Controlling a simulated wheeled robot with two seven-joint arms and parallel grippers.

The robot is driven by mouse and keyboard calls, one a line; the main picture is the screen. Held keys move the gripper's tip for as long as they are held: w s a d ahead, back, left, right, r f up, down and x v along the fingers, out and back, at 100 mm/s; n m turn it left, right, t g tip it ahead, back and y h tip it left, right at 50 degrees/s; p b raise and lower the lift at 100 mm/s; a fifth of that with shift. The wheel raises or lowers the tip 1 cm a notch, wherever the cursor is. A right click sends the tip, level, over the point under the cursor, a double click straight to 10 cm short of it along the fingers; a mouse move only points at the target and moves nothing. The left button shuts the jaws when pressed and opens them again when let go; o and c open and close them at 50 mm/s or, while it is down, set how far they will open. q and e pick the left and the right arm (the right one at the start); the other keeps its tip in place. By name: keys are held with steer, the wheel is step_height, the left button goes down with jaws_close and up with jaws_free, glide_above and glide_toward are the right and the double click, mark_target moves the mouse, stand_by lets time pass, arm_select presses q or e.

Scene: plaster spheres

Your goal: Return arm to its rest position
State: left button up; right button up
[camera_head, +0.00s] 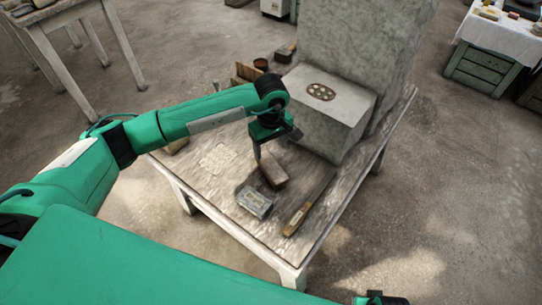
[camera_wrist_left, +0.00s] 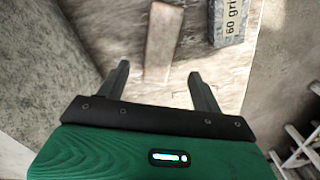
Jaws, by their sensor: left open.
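My left gripper (camera_head: 270,150) hangs over the worktable (camera_head: 225,195), beside the pale stone block (camera_head: 345,130). Its two fingers are apart in the left wrist view (camera_wrist_left: 159,72), with nothing between them. A brown block (camera_head: 273,172) lies on the table just below and beyond the fingertips; it also shows in the wrist view (camera_wrist_left: 162,40). I cannot tell the exact gap between them. An oval brown tray (camera_head: 321,85) with several small pale pieces in it sits on top of the stone block.
A grey box (camera_head: 254,201) marked "60 grit" (camera_wrist_left: 229,22) lies near the brown block. A wooden-handled tool (camera_head: 297,219) lies near the table's right edge. A tall stone slab (camera_head: 365,45) rises behind the block. A wooden box (camera_head: 245,73) stands at the far edge.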

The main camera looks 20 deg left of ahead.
arm_select(q)
steer(key=shift+r, duration=0.75)
